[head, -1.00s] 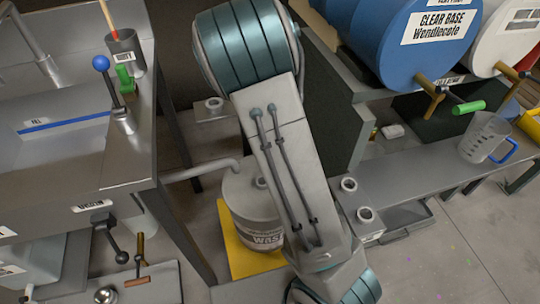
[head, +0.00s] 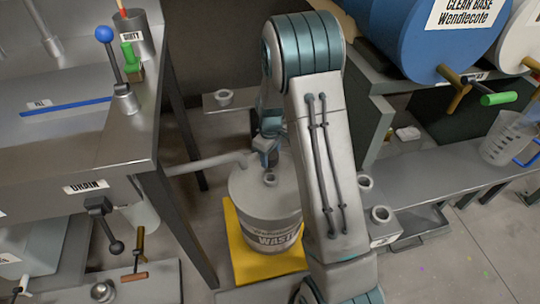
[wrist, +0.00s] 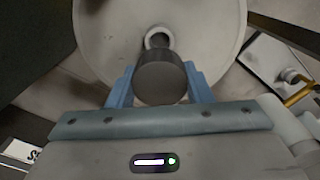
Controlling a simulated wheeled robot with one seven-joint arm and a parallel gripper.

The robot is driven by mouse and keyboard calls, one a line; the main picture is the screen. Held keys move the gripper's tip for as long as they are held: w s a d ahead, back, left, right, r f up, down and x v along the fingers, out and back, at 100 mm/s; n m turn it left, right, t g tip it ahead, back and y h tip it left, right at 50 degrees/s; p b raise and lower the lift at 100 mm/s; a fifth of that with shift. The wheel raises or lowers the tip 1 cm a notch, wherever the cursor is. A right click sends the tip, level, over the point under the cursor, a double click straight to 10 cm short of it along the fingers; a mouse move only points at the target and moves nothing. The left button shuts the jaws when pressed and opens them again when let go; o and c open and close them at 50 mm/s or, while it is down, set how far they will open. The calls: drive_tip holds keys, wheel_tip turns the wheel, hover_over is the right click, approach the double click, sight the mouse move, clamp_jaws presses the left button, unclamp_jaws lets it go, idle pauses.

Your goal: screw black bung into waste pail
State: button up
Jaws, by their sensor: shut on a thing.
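The waste pail (head: 262,210) is a grey drum with a WASTE label, standing on a yellow mat. Its small raised neck (head: 270,179) is on the lid. The lid (wrist: 95,25) fills the top of the wrist view, with the ring-shaped neck (wrist: 157,35) in its middle. My gripper (head: 264,160) is over the far part of the pail lid. In the wrist view my gripper (wrist: 160,88) has its blue fingers shut on the dark round bung (wrist: 160,80). The bung overlaps the near edge of the neck there; whether they touch is unclear.
A grey pipe (head: 205,164) reaches from the sink bench toward the pail. The sink bench (head: 110,150) bounds the left; a blue drum (head: 430,40) is at upper right.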

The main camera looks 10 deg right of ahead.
drive_tip(key=shift+f+b, duration=2)
drive_tip(key=shift+f, duration=0.95)
drive_tip(key=shift+f+b, duration=0.9)
drive_tip(key=shift+f, duration=0.45)
drive_tip(key=o, duration=1.1)
drive_tip(key=shift+c, duration=0.2)
drive_tip(key=shift+r, duration=0.15)
wheel_tip(320, 180, up, 14)
drive_tip(key=p, duration=0.4)
drive_tip(key=shift+r+p, duration=0.2)
drive_tip(key=shift+p, duration=0.15)
drive_tip(key=s+r+m+t+p, duration=0.1)
drive_tip(key=s+r+m+p, duration=0.1)
drive_tip(key=s+r+p, duration=0.6)
drive_tip(key=s+r+m+t+p, duration=0.1)
drive_tip(key=s+r+m+p, duration=0.2)
drive_tip(key=s+r+p, duration=0.5)
drive_tip(key=s+r+m+p, duration=0.3)
drive_tip(key=s+r+p, duration=0.4)
drive_tip(key=r, duration=1.5)
drive_tip(key=shift+s+r+t+p, duration=0.25)
drive_tip(key=shift+s+t+p, duration=0.15)
drive_tip(key=shift+s, duration=0.45)
